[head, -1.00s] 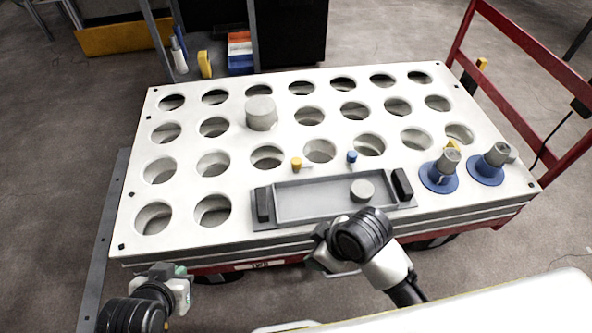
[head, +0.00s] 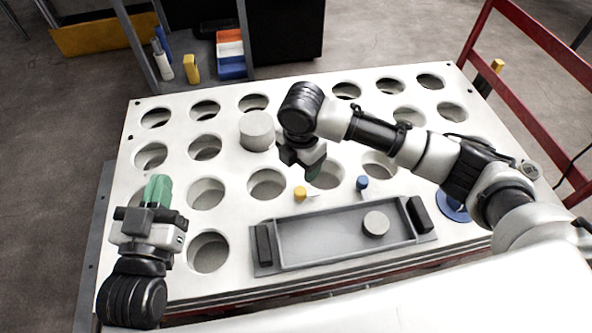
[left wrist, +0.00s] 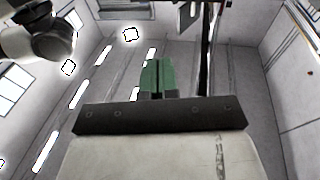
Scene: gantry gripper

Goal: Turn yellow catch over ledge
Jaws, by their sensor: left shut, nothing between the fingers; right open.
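The yellow catch (head: 300,193) is a small yellow knob with a thin pale lever pointing right, at the back edge of the grey tray (head: 340,262), whose raised rim is the likely ledge. A similar blue catch (head: 362,183) stands to its right. My right gripper (head: 316,172) is open and empty, pointing down above the white plate, just behind and right of the yellow catch and apart from it. My left gripper (head: 159,188) is shut and empty over the plate's left side; its green fingers also show together in the left wrist view (left wrist: 158,78).
The white plate (head: 228,227) has rows of round holes. A grey cylinder (head: 257,131) stands on it, and a grey disc (head: 375,223) lies in the tray. My right arm partly hides a blue-based fixture (head: 452,206). A red rail (head: 530,40) is at right.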

